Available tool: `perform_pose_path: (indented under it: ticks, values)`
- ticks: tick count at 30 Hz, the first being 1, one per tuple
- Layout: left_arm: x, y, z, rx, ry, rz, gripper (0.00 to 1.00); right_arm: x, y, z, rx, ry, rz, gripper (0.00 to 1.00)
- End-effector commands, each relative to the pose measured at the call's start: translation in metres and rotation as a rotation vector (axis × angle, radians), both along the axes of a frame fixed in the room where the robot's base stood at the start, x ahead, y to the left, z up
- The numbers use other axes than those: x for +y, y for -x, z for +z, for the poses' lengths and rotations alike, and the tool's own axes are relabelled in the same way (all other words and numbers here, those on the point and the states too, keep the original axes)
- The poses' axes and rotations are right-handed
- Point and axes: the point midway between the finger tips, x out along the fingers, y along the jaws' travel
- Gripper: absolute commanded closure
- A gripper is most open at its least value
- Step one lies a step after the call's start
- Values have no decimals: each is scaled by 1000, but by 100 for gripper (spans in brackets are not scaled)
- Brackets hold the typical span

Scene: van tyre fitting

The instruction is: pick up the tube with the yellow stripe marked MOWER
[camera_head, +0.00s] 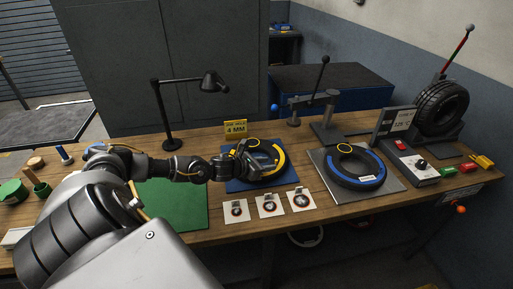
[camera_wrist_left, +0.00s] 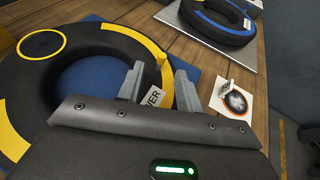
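The black tube with the yellow stripe (camera_head: 278,157) lies on a blue mat (camera_head: 237,185) in the head view. The left wrist view shows it large (camera_wrist_left: 92,42), with a white tag (camera_wrist_left: 153,97) partly hidden; only the end of its word, "WER", reads. My left gripper (camera_head: 243,150) is at the tube's near-left side. In the left wrist view the spread fingers (camera_wrist_left: 158,84) stand astride the tube's wall, one inside the ring and one outside. Whether they touch it is unclear. My right gripper is not in view.
A black tube with blue stripes (camera_head: 354,168) lies on a grey plate to the right. Picture cards (camera_head: 268,205) lie in front of the mat. A yellow sign (camera_head: 236,128) and a black lamp (camera_head: 170,140) stand behind. A green mat (camera_head: 180,205) lies left, under my arm.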

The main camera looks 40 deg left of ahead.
Motion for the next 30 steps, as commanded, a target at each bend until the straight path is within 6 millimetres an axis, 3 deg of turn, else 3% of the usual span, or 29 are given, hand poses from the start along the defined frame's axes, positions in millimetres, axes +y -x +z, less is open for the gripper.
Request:
perform_pose_path:
  ticks: [1,6,15,24,30]
  values:
    - [-2,-9,5,-2,4,2,64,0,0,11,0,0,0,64]
    - [-6,-28,-7,0,3,2,64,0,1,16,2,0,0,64]
    - [-7,-32,-11,0,1,0,64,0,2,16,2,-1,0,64]
    - [-7,-31,-11,0,1,0,100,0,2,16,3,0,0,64]
    - [-7,-32,-10,-3,1,1,100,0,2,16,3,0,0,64]
